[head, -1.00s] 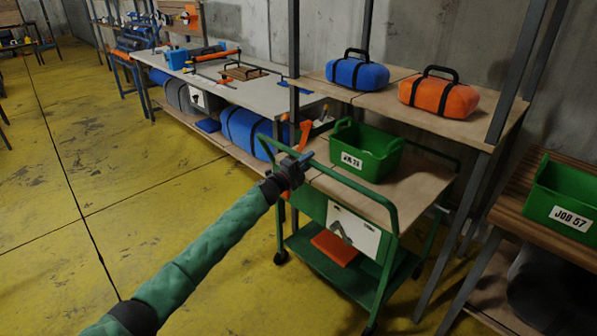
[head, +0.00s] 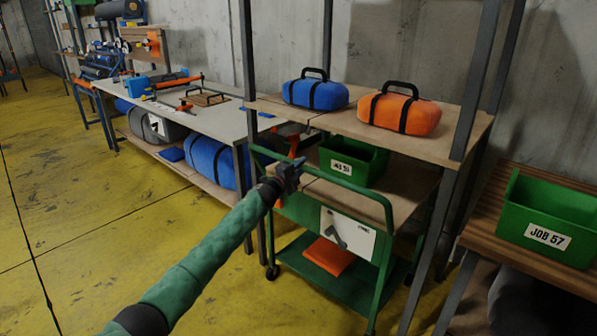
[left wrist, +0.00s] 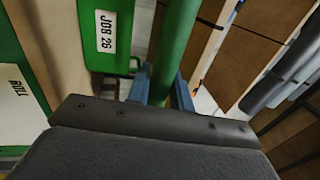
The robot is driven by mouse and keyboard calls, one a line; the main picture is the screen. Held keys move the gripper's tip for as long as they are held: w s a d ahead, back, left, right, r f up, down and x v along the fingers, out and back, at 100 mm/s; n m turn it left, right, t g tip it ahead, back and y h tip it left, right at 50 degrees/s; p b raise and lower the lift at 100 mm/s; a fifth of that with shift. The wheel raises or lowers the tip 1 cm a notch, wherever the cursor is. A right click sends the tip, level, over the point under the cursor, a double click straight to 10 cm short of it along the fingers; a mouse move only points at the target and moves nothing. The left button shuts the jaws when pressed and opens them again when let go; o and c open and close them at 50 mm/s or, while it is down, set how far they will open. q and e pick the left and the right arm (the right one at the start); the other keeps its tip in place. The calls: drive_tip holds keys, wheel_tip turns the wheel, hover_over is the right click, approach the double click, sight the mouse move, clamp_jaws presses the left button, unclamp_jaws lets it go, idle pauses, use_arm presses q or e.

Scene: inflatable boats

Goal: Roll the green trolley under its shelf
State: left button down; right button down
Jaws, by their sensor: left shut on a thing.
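The green trolley (head: 340,278) stands on its casters, with its wooden top and green bin (head: 350,163) partly below the shelf board (head: 430,139). Its near handle end sticks out in front of the shelf. My left gripper (head: 289,175) is shut on the trolley's green handle rail. In the left wrist view the rail (left wrist: 172,55) runs between the blue fingers (left wrist: 161,93). My right gripper is out of view.
A blue bag (head: 314,94) and an orange bag (head: 399,112) lie on the shelf. Dark shelf posts flank the trolley. A long workbench (head: 200,118) stands left, and a slatted bench with a green bin (head: 548,222) stands right. Yellow floor (head: 90,230) is free at left.

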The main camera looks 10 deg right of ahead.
use_arm(q)
drive_tip(key=shift+r, duration=0.15)
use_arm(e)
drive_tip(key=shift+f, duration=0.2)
use_arm(q)
drive_tip(key=c, duration=1.7)
unclamp_jaws()
drive_tip(key=o, duration=0.4)
drive_tip(key=shift+w+d, duration=0.1)
drive_tip(key=shift+d, duration=0.1)
drive_tip(key=shift+d+f, duration=0.1)
drive_tip(key=shift+f, duration=0.15)
drive_tip(key=shift+r, duration=0.1)
drive_tip(key=shift+a, duration=0.2)
drive_tip(key=v, duration=0.7)
drive_tip(key=shift+a, duration=0.15)
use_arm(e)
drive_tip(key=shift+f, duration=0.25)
